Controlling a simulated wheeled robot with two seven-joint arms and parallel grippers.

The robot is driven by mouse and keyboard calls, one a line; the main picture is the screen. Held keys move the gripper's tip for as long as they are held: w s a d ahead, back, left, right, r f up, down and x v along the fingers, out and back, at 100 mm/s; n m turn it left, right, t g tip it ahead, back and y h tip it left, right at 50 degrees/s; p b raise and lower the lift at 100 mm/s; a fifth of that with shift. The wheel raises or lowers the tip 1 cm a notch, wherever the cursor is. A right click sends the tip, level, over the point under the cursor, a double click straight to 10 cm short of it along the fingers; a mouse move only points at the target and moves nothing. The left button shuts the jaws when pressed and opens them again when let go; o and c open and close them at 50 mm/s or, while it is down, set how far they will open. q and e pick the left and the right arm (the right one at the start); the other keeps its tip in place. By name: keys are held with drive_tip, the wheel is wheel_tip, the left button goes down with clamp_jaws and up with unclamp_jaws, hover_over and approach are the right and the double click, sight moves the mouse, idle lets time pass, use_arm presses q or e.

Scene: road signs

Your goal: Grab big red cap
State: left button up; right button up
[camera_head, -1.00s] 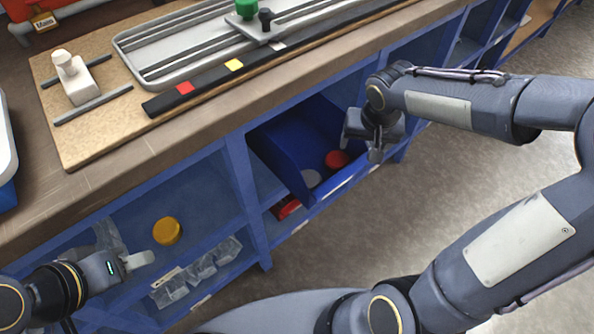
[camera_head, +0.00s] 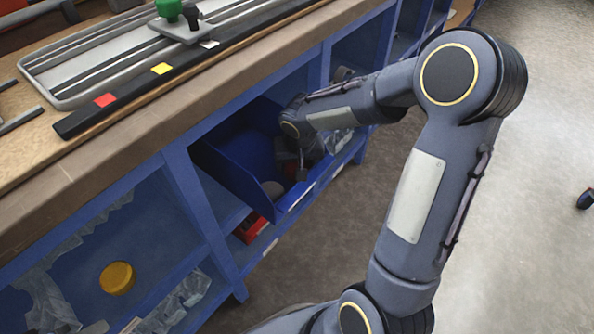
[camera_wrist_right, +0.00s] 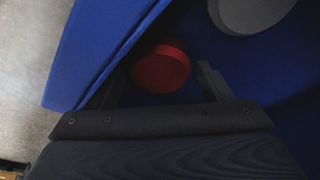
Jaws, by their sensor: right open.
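The big red cap (camera_wrist_right: 162,70) lies in the blue bin (camera_head: 228,178). In the right wrist view it sits between the two dark fingers of my right gripper, with a visible gap to the right finger. My right gripper (camera_head: 303,168) is open and reaches down into the bin. In the head view the gripper and its wrist hide most of the cap.
A grey round cap (camera_wrist_right: 252,12) lies in the bin near the red one. The bin wall (camera_wrist_right: 95,45) rises close to the left finger. A yellow cap (camera_head: 117,278) is on the left shelf. The wooden worktop (camera_head: 120,165) overhangs the shelves.

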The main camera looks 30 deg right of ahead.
drive_tip(key=shift+c, duration=0.5)
drive_tip(key=c, duration=0.6)
drive_tip(key=shift+r, duration=0.1)
drive_tip(key=shift+r, duration=0.1)
